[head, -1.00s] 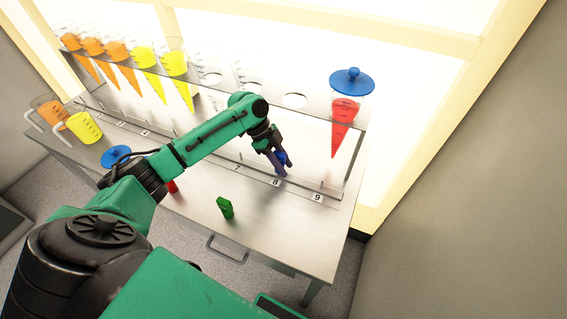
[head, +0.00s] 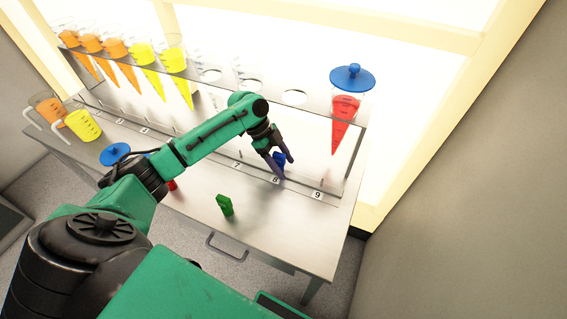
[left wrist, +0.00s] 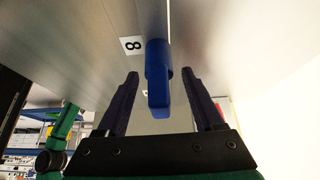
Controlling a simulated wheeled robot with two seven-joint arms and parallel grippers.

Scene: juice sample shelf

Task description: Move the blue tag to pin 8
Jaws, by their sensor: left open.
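The blue tag (head: 279,160) is at the pin row just behind the label 8 (head: 275,180). In the left wrist view the blue tag (left wrist: 158,80) stands out toward me beside the 8 label (left wrist: 132,45). My left gripper (head: 284,167) is open, with one finger on each side of the blue tag and a visible gap to each finger. In the left wrist view the left gripper (left wrist: 160,95) shows the same. The pin itself is hidden by the tag. My right gripper is not in view.
A green tag (head: 225,205) stands on the table (head: 275,225). A red tag (head: 172,185) is partly behind my left arm. A blue lid (head: 115,154) and two jugs (head: 82,126) are at left. A red cone with blue lid (head: 346,110) hangs in the rack at right.

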